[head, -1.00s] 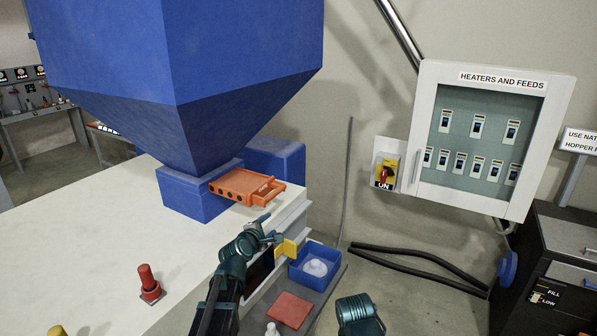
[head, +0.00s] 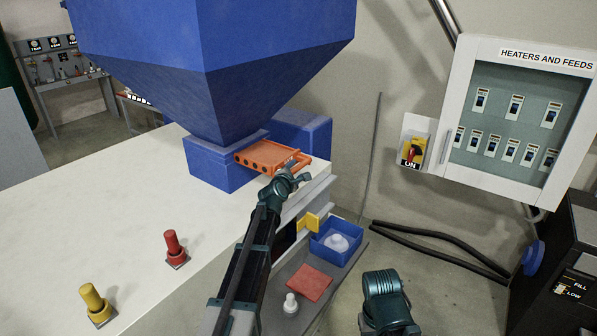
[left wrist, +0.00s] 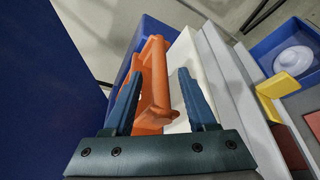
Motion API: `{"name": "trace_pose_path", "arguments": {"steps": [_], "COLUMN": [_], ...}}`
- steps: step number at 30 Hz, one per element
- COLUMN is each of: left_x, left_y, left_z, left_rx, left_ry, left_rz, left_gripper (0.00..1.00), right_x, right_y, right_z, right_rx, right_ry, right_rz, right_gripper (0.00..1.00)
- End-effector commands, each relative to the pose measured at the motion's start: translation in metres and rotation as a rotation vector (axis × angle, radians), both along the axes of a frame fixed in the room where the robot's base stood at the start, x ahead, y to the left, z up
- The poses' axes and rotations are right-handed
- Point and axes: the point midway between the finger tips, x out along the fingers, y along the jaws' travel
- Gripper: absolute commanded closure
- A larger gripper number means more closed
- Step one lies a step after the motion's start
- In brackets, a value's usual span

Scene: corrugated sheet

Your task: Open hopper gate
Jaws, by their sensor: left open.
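The hopper gate (head: 262,156) is an orange slide with dark holes along its edge, set in the blue throat (head: 215,165) under the blue hopper (head: 225,60). Its handle is at the right end. My left gripper (head: 298,168) is at that handle, open. In the left wrist view the orange handle (left wrist: 155,75) lies between the two spread fingers of the left gripper (left wrist: 160,92), nearer the left finger. I cannot tell whether a finger touches it. My right gripper is out of view.
The white machine top (head: 80,210) carries a red knob (head: 172,245) and a yellow knob (head: 92,298). Below the gate are a yellow block (head: 309,222), a blue bin (head: 350,248) and a red plate (head: 309,283). The heaters and feeds cabinet (head: 462,100) is on the wall.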

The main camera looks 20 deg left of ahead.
Motion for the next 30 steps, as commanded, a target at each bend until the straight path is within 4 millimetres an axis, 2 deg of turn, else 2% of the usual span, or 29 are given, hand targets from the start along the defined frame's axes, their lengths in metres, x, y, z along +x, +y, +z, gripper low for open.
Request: {"name": "trace_pose_path", "arguments": {"steps": [1,7,20,27,29,30], "left_x": [0.011,0.029,0.033,0.033,0.033,0.033], "left_y": [0.0,-0.001,-0.001,-0.001,-0.001,-0.001], "left_z": [-0.003,-0.007,-0.007,-0.007,-0.007,-0.007], "left_rx": [0.001,0.0,0.0,0.0,0.0,0.0], "left_ry": [0.0,0.0,0.0,0.001,0.001,0.001], "left_rz": [0.0,0.0,0.0,-0.001,-0.001,-0.001], "left_gripper": [0.43,0.43,0.45,0.88,0.99,1.0], "right_x": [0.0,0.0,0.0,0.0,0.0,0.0], "right_y": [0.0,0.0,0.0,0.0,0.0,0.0], "right_z": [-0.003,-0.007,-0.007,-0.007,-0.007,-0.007], "right_rx": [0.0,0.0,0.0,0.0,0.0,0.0], "right_ry": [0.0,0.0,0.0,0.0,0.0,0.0], "right_rz": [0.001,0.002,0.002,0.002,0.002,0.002], "right_gripper": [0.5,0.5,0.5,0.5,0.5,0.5]}}
